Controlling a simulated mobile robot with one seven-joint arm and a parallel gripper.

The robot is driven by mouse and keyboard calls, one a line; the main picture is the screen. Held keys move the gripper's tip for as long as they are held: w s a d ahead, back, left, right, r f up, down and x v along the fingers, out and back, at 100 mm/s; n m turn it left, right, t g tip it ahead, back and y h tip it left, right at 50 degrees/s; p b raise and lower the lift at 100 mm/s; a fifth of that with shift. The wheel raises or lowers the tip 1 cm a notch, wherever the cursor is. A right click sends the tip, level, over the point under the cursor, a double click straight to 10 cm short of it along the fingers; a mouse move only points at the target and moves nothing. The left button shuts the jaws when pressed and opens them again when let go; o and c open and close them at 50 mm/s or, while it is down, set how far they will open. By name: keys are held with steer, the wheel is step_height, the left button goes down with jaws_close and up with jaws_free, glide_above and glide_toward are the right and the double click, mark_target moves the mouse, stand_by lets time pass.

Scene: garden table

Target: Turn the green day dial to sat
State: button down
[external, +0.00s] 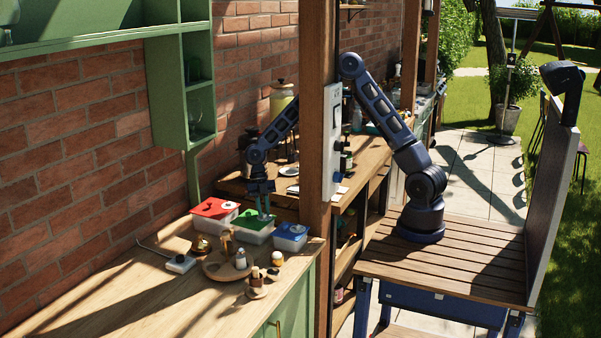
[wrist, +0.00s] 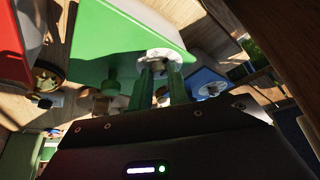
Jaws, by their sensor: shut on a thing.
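The green-topped box (external: 249,220) stands between a red-topped box and a blue-topped box on the wooden counter. In the wrist view its green top (wrist: 110,38) fills the upper middle, with a pale round dial (wrist: 158,54) on it. My gripper (external: 265,215) reaches down onto the green top from above. In the wrist view its two fingers (wrist: 161,70) are shut on the dial, one on each side. The fingers hide part of the dial. Its day markings and pointer direction cannot be read.
The red-topped box (external: 214,208) is at left and the blue-topped box (external: 291,230) at right, both close by. A round wooden tray (external: 222,270) with small jars stands in front. A wooden post (external: 318,120) rises beside my arm. The counter's front left is clear.

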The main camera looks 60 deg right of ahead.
steer(key=c, duration=1.3)
jaws_free()
steer(key=v, duration=1)
steer(key=shift+r, duration=0.35)
